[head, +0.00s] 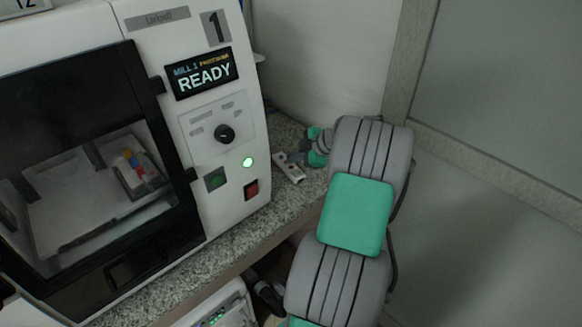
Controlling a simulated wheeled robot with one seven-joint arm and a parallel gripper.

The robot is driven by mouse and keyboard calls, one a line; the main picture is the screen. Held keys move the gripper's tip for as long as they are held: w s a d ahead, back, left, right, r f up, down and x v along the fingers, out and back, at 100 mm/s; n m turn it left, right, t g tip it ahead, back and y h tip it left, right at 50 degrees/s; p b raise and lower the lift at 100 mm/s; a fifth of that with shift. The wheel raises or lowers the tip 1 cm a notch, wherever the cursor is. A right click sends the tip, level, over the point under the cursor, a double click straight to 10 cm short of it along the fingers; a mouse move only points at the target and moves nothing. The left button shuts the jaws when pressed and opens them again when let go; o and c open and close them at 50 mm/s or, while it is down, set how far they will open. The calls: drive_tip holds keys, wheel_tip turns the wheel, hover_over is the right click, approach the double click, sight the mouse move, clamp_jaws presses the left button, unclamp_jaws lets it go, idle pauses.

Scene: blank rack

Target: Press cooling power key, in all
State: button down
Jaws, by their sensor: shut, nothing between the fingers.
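No key marked as cooling power can be made out in the head view. A white unit (212,309) with small green lights shows below the bench, mostly cut off by the frame. My gripper (283,158) is small and partly unclear beyond my arm. It appears shut and empty, close to a small white strip (291,170) on the bench, right of the machine; contact cannot be told.
The machine's screen (201,74) reads READY. Its dark-framed door (90,170) is at left, with coloured pieces inside. The speckled bench (225,243) has a narrow free edge in front. A wall stands behind; open floor lies at right.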

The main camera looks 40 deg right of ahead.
drive_tip(key=shift+f, duration=0.1)
drive_tip(key=shift+f+b, duration=0.35)
drive_tip(key=shift+b, duration=0.3)
drive_tip(key=shift+f+b, duration=0.35)
drive_tip(key=shift+b, duration=0.1)
idle(0.5)
drive_tip(key=shift+r, duration=0.75)
drive_tip(key=shift+r+p, duration=1.35)
drive_tip(key=shift+r, duration=1.2)
